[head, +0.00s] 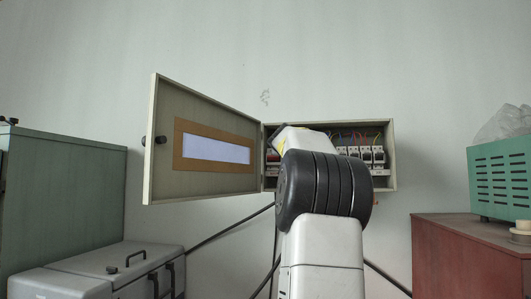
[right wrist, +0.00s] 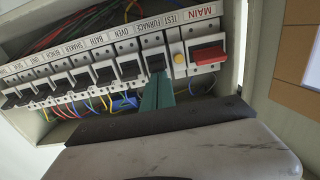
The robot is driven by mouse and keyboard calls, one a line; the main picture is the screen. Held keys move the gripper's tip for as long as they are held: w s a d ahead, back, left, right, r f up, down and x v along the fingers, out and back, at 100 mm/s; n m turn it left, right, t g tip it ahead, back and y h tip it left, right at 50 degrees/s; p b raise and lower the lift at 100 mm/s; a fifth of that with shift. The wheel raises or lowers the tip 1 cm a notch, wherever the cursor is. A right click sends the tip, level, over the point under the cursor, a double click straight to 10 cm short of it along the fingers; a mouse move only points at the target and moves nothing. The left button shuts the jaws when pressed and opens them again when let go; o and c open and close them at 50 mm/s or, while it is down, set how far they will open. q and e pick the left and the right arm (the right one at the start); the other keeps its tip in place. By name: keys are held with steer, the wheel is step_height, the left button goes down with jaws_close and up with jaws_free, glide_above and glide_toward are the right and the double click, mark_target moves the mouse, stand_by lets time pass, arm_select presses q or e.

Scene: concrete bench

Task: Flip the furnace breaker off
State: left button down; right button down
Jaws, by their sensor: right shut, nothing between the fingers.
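The furnace breaker (right wrist: 155,61), with a black lever, sits in the row beside the yellow test button, under the FURNACE label. My right gripper (right wrist: 157,82) is shut and empty, its green fingertips at the lower edge of this breaker's lever. I cannot tell whether they touch it. The lever's on or off position is not clear. In the head view the open breaker box (head: 392,150) hangs on the wall, and my right arm hides its left part, the furnace breaker and the gripper. My left gripper is not in view.
The box door (head: 165,185) stands open to the left. A green cabinet (head: 70,180) and a red cabinet (head: 465,250) stand at the sides.

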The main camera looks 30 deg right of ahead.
steer(key=shift+s+f, duration=0.1)
steer(key=shift+f, duration=0.2)
steer(key=shift+a, duration=0.1)
steer(key=v, duration=0.7)
steer(key=shift+s+a, duration=0.2)
steer(key=shift+s, duration=0.05)
steer(key=s+a+f+n+g+y, duration=0.2)
steer(key=s+a+f, duration=0.6)
steer(key=a+f, duration=0.4)
steer(key=s+a+f+n+g+y, duration=0.3)
steer(key=s+a+f+y, duration=0.4)
steer(key=f, duration=0.8)
steer(key=s+a+f+n+g+y, duration=0.2)
steer(key=s+a+f+n+y, duration=0.1)
steer(key=s+a+f, duration=0.8)
steer(key=a+f+y, duration=0.1)
steer(key=a+f, duration=0.1)
steer(key=a, duration=0.3)
steer(key=shift+s+a+f+n+y, duration=0.2)
steer(key=shift+s+a+n+y, duration=0.05)
steer(key=shift+a+n+y, duration=0.05)
